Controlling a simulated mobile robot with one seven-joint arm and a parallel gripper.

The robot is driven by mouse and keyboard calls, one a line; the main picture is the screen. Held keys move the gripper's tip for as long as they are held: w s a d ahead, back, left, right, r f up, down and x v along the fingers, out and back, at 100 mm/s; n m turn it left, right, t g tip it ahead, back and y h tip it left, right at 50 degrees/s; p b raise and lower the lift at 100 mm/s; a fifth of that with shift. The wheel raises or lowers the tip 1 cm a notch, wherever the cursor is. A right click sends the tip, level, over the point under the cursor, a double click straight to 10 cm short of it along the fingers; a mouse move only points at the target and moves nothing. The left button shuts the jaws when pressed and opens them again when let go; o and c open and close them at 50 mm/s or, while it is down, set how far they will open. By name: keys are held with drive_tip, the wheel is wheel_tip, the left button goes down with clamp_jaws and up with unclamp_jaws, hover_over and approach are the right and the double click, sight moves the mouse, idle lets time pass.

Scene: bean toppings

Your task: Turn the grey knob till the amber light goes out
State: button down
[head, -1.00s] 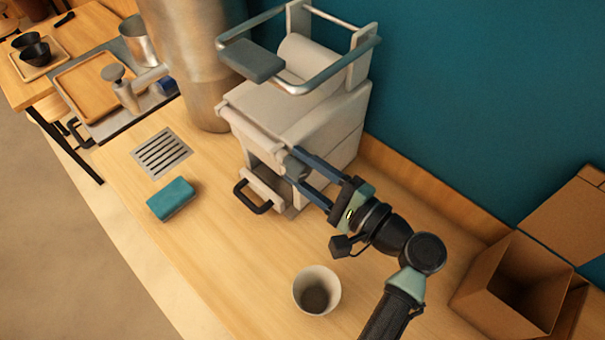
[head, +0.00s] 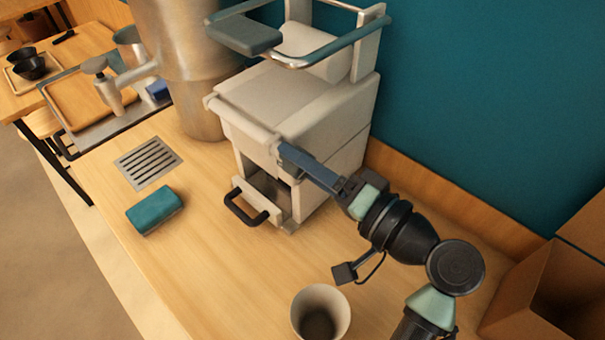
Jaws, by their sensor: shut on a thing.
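The off-white machine (head: 335,110) stands on the wooden counter against the teal wall. My gripper (head: 290,160) reaches in from the right to the machine's front, above its open lower bay. It is shut on the grey knob there, and its blue-grey fingers line up one over the other and hide the knob almost wholly. I cannot make out the knob's angle. No amber light can be seen on the faces of the machine in view.
A drawer with a black handle (head: 246,205) juts from the machine's base. A teal sponge (head: 155,210) and a drain grate (head: 148,163) lie to the left. A grey cup (head: 320,312) stands in front, and a cardboard box (head: 545,300) stands at right.

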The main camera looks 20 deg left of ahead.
drive_tip(key=shift+f+n+b, duration=0.25)
drive_tip(key=shift+n+b, duration=0.4)
drive_tip(key=shift+n, duration=0.05)
drive_tip(key=shift+r, duration=0.1)
drive_tip(key=shift+c, duration=1.5)
unclamp_jaws()
drive_tip(key=shift+r, duration=0.1)
drive_tip(key=b+v, duration=0.2)
drive_tip(key=v, duration=1.1)
